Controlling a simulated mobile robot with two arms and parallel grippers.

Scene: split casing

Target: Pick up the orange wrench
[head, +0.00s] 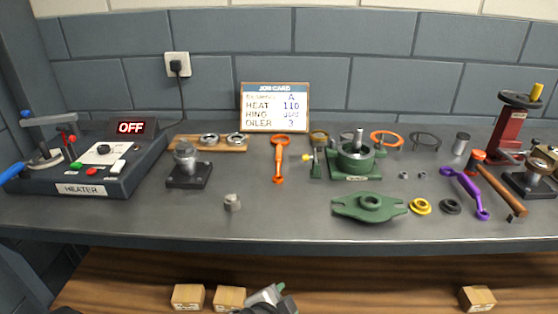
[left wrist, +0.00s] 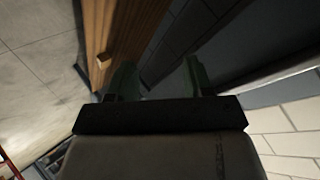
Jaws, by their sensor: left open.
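The orange wrench (head: 279,158) lies on the grey workbench, below the job card and left of the green housing. It points roughly toward the bench's front edge, with nothing on top of it. My left gripper (head: 276,291) shows at the bottom of the head view, below the bench's front edge and apart from the wrench. In the left wrist view its two greenish fingers (left wrist: 158,80) stand apart with nothing between them. The wrench is not seen in the left wrist view. My right gripper is not in view.
The bench (head: 270,222) has an overhanging front edge. A small grey part (head: 232,202) lies left of the wrench, and a green flanged cover (head: 369,206) lies to its right. The job card (head: 274,107) stands behind it. Small boxes (head: 188,296) sit on the lower wooden shelf.

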